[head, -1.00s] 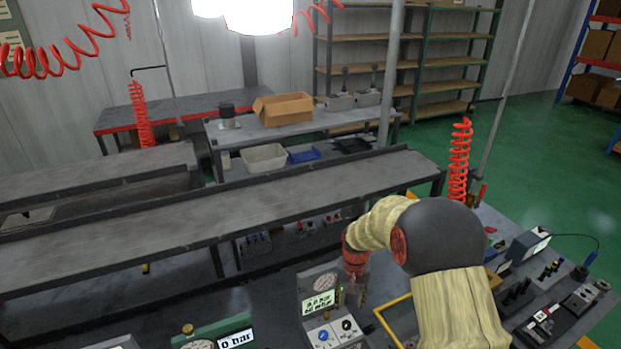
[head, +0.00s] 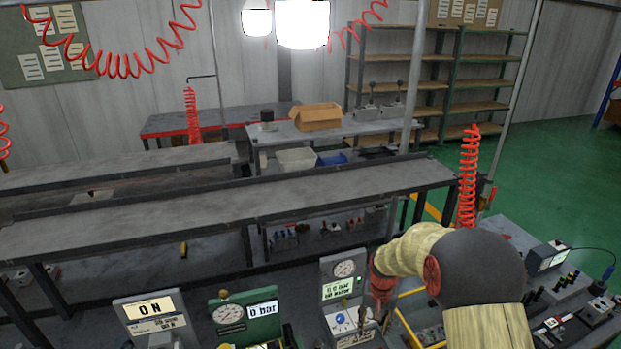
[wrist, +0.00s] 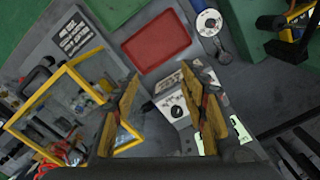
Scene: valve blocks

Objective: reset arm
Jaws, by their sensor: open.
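My gripper (wrist: 163,108) is open in the wrist view, its two yellow-padded fingers apart with nothing between them. In the head view my arm reaches down at the lower right, and the gripper's fingertips are hard to make out beside the grey gauge box (head: 343,290). A green gauge box (head: 232,318) reading 0 bar and a grey box (head: 150,314) reading ON stand to its left.
A yellow-framed clear box (wrist: 65,100) lies left of my gripper in the wrist view. Small devices (head: 560,312) crowd the bench at the right in the head view. A long grey table (head: 220,208) runs behind. A red coiled hose (head: 468,175) hangs at the right.

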